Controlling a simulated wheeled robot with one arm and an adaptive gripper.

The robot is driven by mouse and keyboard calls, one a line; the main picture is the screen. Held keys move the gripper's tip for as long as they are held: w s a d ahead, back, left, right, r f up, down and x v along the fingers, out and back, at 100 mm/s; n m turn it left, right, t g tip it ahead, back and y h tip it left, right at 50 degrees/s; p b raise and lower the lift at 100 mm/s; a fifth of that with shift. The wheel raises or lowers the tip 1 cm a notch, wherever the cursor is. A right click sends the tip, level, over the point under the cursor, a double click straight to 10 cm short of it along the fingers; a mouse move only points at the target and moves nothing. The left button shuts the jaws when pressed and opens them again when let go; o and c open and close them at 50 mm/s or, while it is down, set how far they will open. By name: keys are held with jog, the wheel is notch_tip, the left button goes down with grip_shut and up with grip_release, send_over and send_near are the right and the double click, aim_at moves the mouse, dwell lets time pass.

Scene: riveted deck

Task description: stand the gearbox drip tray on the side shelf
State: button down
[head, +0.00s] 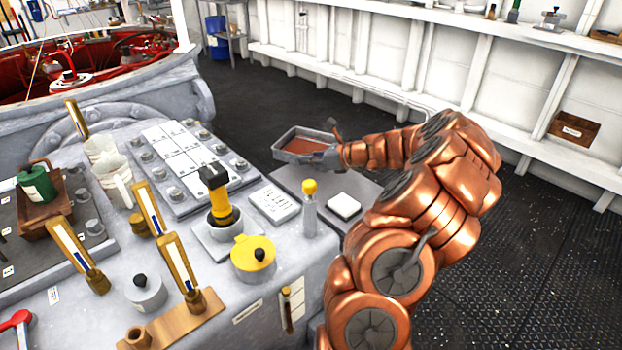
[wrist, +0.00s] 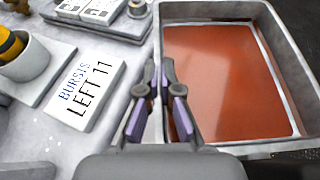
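The gearbox drip tray (head: 290,151) is a grey rectangular pan with reddish-brown fluid in it. It looks about level, and it fills the right of the wrist view (wrist: 268,25). My gripper (head: 332,152) is at its right end in the head view. In the wrist view the two fingers (wrist: 160,85) straddle the tray's wall, one inside and one outside, and look closed on it. The side shelf (head: 298,178) is the flat grey surface beside the console. The tray appears over its far edge; I cannot tell how high above it.
A white block (head: 344,205) lies on the side shelf. A yellow-capped bottle (head: 310,212), a label card (head: 275,202) and a yellow-black torch-like item (head: 219,200) stand on the console near it. The dark floor (head: 300,100) behind is clear.

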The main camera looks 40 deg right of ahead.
jog(key=shift+f, duration=3.05)
jog(key=c, duration=1.3)
grip_release()
jog(key=shift+f, duration=0.15)
jog(key=shift+s+d+r, duration=0.1)
jog(key=shift+s+r, duration=0.05)
jog(key=shift+r, duration=0.05)
jog(key=v, duration=1.1)
jog(key=shift+s+d+r, duration=0.15)
jog(key=shift+s+r, duration=0.05)
jog(key=shift+s, duration=0.15)
